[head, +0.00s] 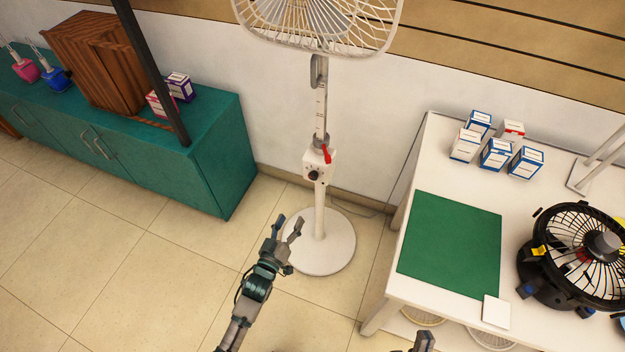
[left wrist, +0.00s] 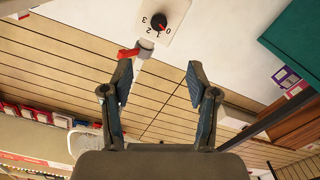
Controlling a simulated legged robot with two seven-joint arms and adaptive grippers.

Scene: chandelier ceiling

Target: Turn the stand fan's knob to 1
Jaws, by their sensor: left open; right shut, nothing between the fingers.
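The white stand fan (head: 320,105) stands upright against the wall, its round base (head: 330,255) on the tiles. A small control box on its pole carries the dark knob (head: 314,175). In the left wrist view the knob (left wrist: 158,22) sits upside down among numerals 0 to 3. A red mark on its lower side faces about the 1; its exact setting is unclear. My left gripper (head: 289,224) is open and empty, in front of and below the knob, apart from it. My right gripper (head: 425,340) shows only its tip at the bottom edge, shut and empty.
A red lever (head: 326,154) sticks out of the pole just above the box. A teal cabinet (head: 215,150) stands left. A white table (head: 385,285) with a green mat (head: 450,245), several small boxes and a black fan (head: 585,255) stands right. Floor before the base is clear.

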